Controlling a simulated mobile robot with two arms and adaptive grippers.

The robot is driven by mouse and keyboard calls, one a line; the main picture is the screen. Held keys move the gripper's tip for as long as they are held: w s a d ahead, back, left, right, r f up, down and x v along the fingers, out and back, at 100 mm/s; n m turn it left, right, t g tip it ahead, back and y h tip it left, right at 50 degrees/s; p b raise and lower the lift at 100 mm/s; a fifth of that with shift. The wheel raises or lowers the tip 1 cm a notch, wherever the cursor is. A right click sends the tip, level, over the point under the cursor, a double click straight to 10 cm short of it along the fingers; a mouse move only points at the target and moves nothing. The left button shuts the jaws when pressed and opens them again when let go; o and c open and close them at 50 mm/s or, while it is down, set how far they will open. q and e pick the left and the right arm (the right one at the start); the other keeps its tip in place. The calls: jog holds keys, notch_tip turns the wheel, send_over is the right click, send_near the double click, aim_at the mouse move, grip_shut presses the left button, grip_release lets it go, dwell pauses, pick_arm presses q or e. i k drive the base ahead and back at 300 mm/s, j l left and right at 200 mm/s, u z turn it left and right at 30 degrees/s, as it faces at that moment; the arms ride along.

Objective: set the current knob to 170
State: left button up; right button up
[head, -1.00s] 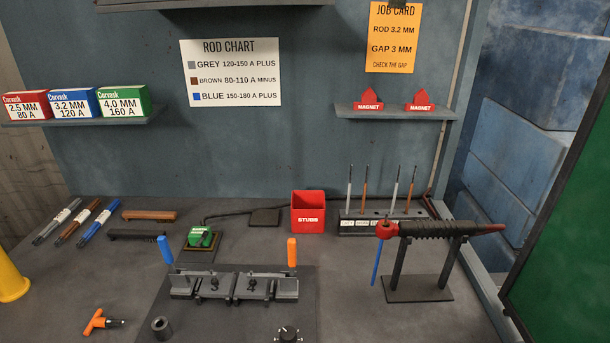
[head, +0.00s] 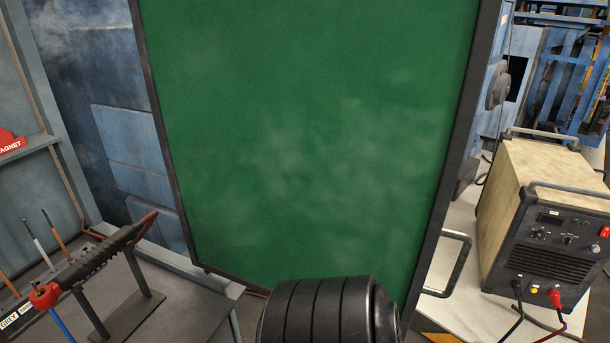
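A welding machine (head: 545,215) with a beige case and black front panel stands at the right of the head view. Its front has a small dark display (head: 550,219) and two small knobs, a left knob (head: 538,234) and a right knob (head: 568,239). I cannot read the knob markings or which one sets the current. Black and red cables plug in at the bottom of the panel. Neither gripper is in view. A ribbed black part at the bottom middle looks like my own arm.
A large green panel (head: 310,130) in a black frame stands between the bench and the machine. A metal handle (head: 454,262) sticks out by its right edge. At the left, the electrode holder (head: 95,260) rests on its stand, with a blue rod in it.

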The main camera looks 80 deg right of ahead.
aim_at(540, 234)
jog(key=z, duration=4.25)
jog(key=i+l+u, duration=0.1)
jog(key=i+l, duration=0.1)
